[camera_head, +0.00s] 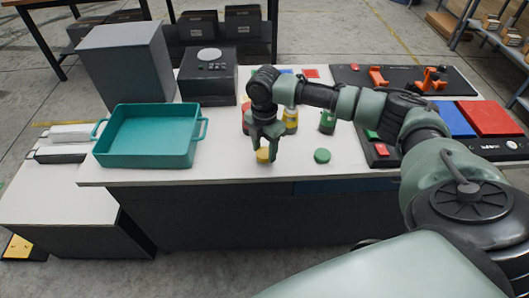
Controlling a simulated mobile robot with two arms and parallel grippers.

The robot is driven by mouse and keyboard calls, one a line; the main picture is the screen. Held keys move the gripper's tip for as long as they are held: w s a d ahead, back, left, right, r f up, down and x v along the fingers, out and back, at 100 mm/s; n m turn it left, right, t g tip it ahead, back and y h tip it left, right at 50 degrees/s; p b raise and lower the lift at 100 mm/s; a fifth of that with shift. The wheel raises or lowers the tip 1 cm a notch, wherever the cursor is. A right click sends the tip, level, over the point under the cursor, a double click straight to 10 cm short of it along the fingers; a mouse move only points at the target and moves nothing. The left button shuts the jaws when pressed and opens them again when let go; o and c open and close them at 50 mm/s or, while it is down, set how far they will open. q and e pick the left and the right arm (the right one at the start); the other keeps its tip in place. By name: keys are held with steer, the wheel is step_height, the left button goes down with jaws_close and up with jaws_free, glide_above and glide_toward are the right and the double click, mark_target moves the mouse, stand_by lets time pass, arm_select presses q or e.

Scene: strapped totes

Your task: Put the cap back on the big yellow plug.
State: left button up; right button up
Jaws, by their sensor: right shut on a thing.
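My right gripper (265,153) reaches in from the right and points down near the table's front edge. It is shut on the yellow cap (263,156), a small round piece between its fingertips. I cannot tell whether the cap still touches the table. A yellow plug (291,122) stands upright behind and to the right of the gripper, partly covered by my arm. My left gripper is out of view.
A green plug (327,122) stands right of the yellow one, with a green cap (322,156) in front. A red plug (246,117) is partly hidden behind my gripper. A teal tote (143,160) stands left; black boards with coloured parts lie right.

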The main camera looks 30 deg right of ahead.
step_height(320, 180, up, 19)
steer(key=b, duration=0.1)
steer(key=shift+f, duration=0.2)
steer(key=shift+f, duration=0.1)
steer(key=m, duration=0.9)
glide_above(265, 152)
steer(key=s+a, duration=0.6)
step_height(265, 152, down, 13)
steer(key=s+a+f+m, duration=0.7)
steer(key=s+f+m, duration=0.2)
steer(key=s+m, duration=0.2)
steer(key=shift+s+a+m, duration=0.35)
steer(key=shift+s+m, duration=0.05)
steer(key=shift+s, duration=0.5)
steer(key=shift+d, duration=0.1)
